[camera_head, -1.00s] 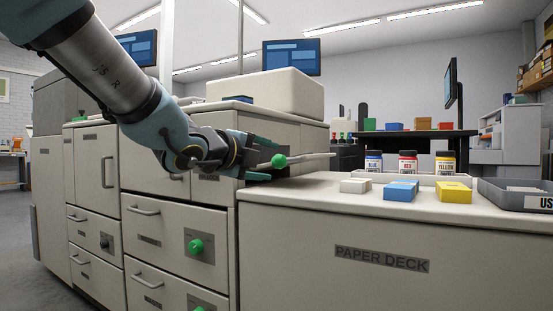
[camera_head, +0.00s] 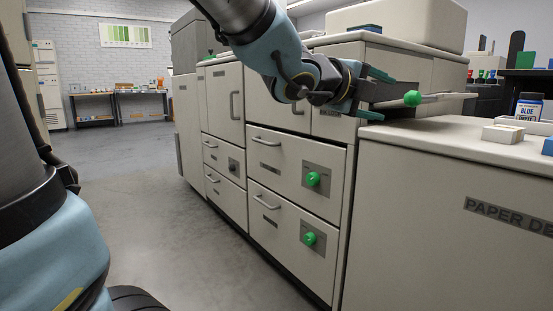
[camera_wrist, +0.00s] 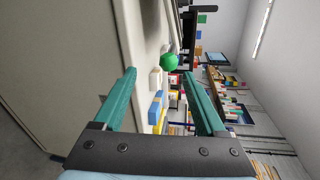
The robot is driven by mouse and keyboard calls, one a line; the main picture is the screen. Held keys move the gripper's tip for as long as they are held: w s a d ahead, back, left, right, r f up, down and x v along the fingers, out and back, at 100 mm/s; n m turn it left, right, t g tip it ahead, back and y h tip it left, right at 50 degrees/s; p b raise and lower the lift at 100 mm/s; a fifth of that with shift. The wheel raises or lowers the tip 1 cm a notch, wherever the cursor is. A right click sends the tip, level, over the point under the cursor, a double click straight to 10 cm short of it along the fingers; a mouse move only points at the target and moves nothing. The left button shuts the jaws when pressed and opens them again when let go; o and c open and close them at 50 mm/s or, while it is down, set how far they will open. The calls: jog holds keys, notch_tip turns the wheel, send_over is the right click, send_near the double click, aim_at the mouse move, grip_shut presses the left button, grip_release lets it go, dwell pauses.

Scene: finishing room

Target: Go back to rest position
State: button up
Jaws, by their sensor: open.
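My gripper (camera_head: 372,92) is in front of the large beige printing machine (camera_head: 228,118), just left of the paper deck (camera_head: 420,215). Its teal fingers point right and are spread apart. In the wrist view my gripper (camera_wrist: 165,92) is open with nothing held between the fingers. A green ball-like knob (camera_head: 412,98) on a pale lever shows just beyond the fingertips; the knob (camera_wrist: 168,62) also shows ahead of the fingers in the wrist view. I cannot tell the exact gap between them.
The deck top holds a white block (camera_head: 503,134) and a blue-labelled bottle (camera_head: 529,106). Drawers with green knobs (camera_head: 313,179) and handles face the aisle. Grey floor (camera_head: 150,200) is free at left, back to a dark table (camera_head: 118,103) by the wall.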

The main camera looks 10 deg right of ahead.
jog(key=w+a+f+n+y, duration=0.5)
jog(key=a+f+n, duration=0.3)
jog(key=a+f, duration=0.1)
jog(key=w+a+f+n+y, duration=0.5)
jog(key=a+f+n, duration=0.3)
jog(key=a+f, duration=0.1)
jog(key=s+a+f+n+g+y, duration=0.5)
jog(key=s+a+f+n, duration=0.4)
jog(key=a+f+n, duration=0.45)
notch_tip(320, 180, up, 36)
jog(key=s+a+g+h+p, duration=0.1)
jog(key=p, duration=3.5)
jog(key=shift+s+a+n, duration=0.15)
jog(key=shift+s+n, duration=0.05)
jog(key=shift+n, duration=0.25)
